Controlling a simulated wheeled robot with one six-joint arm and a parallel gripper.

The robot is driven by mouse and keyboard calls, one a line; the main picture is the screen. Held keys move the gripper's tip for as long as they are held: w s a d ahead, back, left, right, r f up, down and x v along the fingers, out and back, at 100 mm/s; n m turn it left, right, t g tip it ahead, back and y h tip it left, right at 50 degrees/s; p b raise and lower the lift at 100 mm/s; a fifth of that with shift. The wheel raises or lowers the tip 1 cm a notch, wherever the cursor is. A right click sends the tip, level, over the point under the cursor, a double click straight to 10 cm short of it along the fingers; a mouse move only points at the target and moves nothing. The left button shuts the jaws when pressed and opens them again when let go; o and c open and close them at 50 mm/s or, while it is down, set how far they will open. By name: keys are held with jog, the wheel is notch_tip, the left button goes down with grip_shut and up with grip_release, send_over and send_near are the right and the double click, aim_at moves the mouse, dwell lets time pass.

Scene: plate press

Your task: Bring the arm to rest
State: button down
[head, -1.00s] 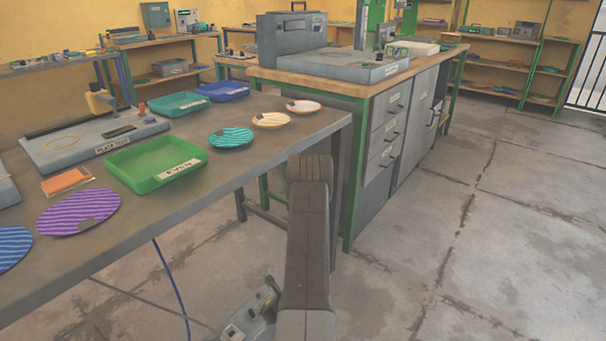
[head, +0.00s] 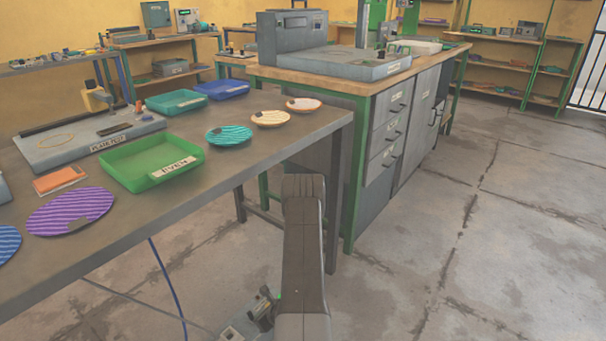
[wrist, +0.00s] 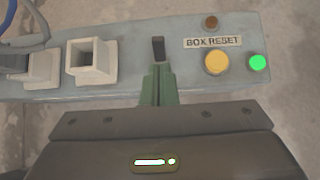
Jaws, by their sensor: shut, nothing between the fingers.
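My arm (head: 304,245) rises from the bottom middle of the head view, bent at its top, in front of the bench. My gripper (wrist: 157,72) shows in the wrist view with its green fingers together and nothing between them. Its tips are over the near edge of a grey box (wrist: 125,82) labelled BOX RESET, close to a black lever (wrist: 158,48); I cannot tell whether they touch. The box has a yellow button (wrist: 216,62), a lit green lamp (wrist: 258,63) and a dark red knob (wrist: 210,22). In the head view my gripper is not clearly visible.
The grey bench (head: 130,225) on the left holds a green tray (head: 150,163), a teal plate (head: 228,136) and a purple plate (head: 70,211). A drawer cabinet (head: 391,135) stands ahead. A blue cable (head: 168,285) hangs below the bench. The floor (head: 470,240) at right is clear.

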jog(key=shift+s+d+f+t+y, duration=1.5)
jog(key=shift+d+f+t+y, duration=0.4)
jog(key=shift+f, duration=0.65)
jog(key=s+d+r+n+g+y+p, duration=0.1)
jog(key=s+d+r+n+p, duration=0.1)
jog(key=s+d+r, duration=0.4)
jog(key=shift+s+d+r+g+p, duration=0.3)
jog(key=shift+d+r+p, duration=0.05)
jog(key=shift+d+r, duration=1.1)
